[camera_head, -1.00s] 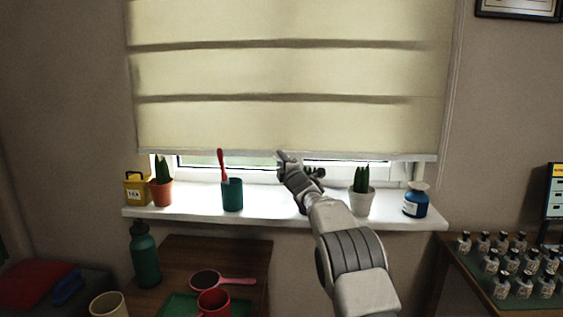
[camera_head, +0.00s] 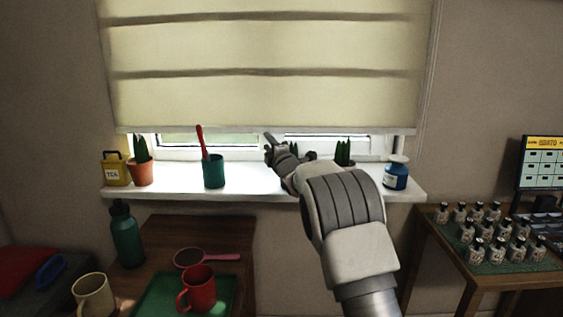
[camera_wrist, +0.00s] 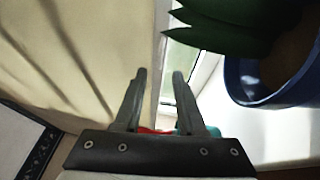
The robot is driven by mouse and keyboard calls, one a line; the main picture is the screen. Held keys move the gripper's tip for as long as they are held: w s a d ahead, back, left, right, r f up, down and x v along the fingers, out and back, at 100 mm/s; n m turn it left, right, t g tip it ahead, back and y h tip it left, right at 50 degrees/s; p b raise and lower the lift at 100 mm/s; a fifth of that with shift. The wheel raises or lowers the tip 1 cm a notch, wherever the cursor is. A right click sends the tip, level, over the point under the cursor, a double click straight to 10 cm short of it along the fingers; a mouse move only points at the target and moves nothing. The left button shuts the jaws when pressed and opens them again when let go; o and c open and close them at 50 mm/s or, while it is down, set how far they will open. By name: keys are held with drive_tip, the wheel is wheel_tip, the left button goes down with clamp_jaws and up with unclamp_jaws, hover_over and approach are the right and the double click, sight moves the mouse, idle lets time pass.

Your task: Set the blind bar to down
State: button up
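The cream blind (camera_head: 265,45) hangs over most of the window. Its pale blind bar (camera_head: 200,131) runs level along the bottom edge, a little above the sill, leaving a bright gap below. My gripper (camera_head: 270,137) is at the middle of this bar in the head view. In the wrist view my gripper (camera_wrist: 159,73) is open, its two fingers apart. The blind (camera_wrist: 100,50) fills the left there, and its pale bottom edge lies in line with the finger gap. I cannot tell whether the fingers touch it.
A plant in a blue pot (camera_wrist: 250,85) is close on the right in the wrist view. My arm hides part of the sill.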

drive_tip(key=v, duration=1.1)
drive_tip(key=shift+s+p, duration=0.15)
drive_tip(key=shift+p, duration=0.15)
drive_tip(key=shift+a, duration=0.1)
